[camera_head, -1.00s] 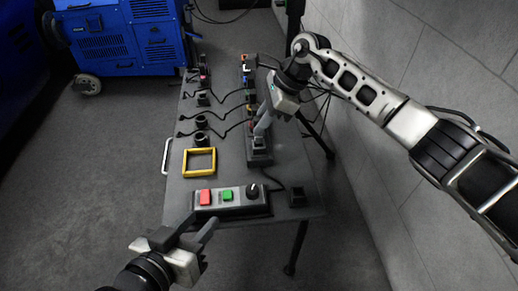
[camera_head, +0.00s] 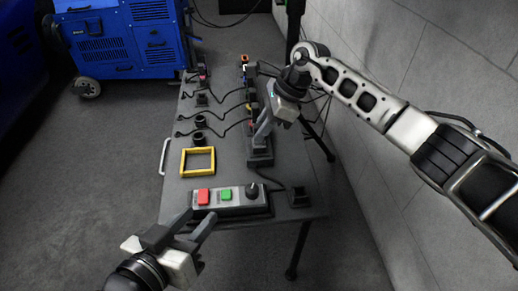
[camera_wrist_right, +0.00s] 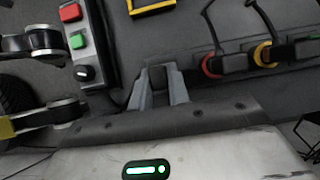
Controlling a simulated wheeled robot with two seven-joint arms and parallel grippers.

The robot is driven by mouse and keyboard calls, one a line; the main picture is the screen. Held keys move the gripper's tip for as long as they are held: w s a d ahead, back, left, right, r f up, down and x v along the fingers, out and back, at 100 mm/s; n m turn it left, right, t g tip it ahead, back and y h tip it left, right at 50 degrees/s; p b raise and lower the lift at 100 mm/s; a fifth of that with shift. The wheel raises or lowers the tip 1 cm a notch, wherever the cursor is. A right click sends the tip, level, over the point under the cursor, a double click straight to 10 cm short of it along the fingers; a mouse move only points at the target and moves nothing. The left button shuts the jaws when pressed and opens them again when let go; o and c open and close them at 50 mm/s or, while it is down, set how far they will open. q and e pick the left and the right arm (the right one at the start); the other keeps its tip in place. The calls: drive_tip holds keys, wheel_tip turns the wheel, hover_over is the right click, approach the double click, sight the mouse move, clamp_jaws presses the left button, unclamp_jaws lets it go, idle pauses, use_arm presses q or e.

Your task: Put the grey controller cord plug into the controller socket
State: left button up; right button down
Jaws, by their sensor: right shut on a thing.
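The controller box (camera_head: 229,199), with red and green buttons and a black knob, lies at the near end of the table. My right gripper (camera_head: 262,139) points down over the near end of the dark socket strip (camera_head: 260,158). It is shut on a dark grey plug, seen between the fingers in the right wrist view (camera_wrist_right: 158,77). The fingers hide much of the plug, and I cannot tell whether it touches a socket. A dark cord (camera_head: 270,180) runs near the strip's near end. My left gripper (camera_head: 196,222) is open and empty near the controller's front.
A yellow square frame (camera_head: 198,174) lies left of the strip. Several dark plugs and cords line the table's left side. A small black block (camera_head: 299,197) sits at the near right corner. Red-ringed (camera_wrist_right: 212,65) and yellow-ringed (camera_wrist_right: 265,54) connectors are beside my right gripper.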

use_arm(q)
drive_tip(key=shift+g, duration=0.5)
wheel_tip(320, 180, down, 5)
drive_tip(key=shift+s+f, duration=0.15)
drive_tip(key=shift+f, duration=0.05)
use_arm(e)
drive_tip(key=shift+f, duration=0.25)
drive_tip(key=c, duration=1.3)
unclamp_jaws()
drive_tip(key=shift+o, duration=0.2)
drive_tip(key=shift+f, duration=0.1)
drive_tip(key=shift+w+d+r+p, duration=0.2)
drive_tip(key=shift+d+r+p, duration=0.15)
drive_tip(key=shift+r, duration=0.2)
use_arm(q)
wheel_tip(320, 180, up, 5)
drive_tip(key=p, duration=0.3)
drive_tip(key=shift+f+p, duration=0.1)
drive_tip(key=shift+p, duration=0.2)
use_arm(e)
drive_tip(key=v, duration=1.5)
drive_tip(key=shift+s+r, duration=0.25)
drive_tip(key=shift+s, duration=0.05)
drive_tip(key=shift+a+r, duration=0.15)
